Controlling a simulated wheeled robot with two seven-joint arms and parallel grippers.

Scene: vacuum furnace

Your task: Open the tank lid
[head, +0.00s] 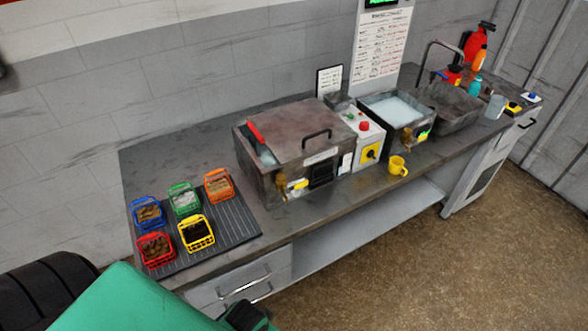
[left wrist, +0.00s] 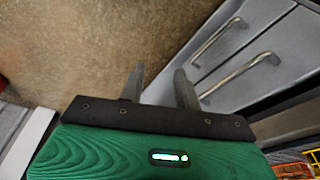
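The tank (head: 285,180) is a worn metal box on the bench in the middle of the head view. Its brownish-grey lid (head: 290,125) lies flat on top, with a black bar handle (head: 317,135) near the right front. A red-handled item (head: 255,132) shows at a cutout on the lid's left side. In the left wrist view my left gripper (left wrist: 160,74) has two grey fingers apart with nothing between them. It is in front of the bench drawers, well away from the lid. My right gripper is not in view.
Several small coloured baskets stand on a ribbed dark mat (head: 235,222) left of the tank. A control box (head: 367,135), an open water basin (head: 395,108), a sink (head: 445,105) and a yellow mug (head: 398,165) are to the right. Drawer handles (head: 245,285) stick out at the bench front.

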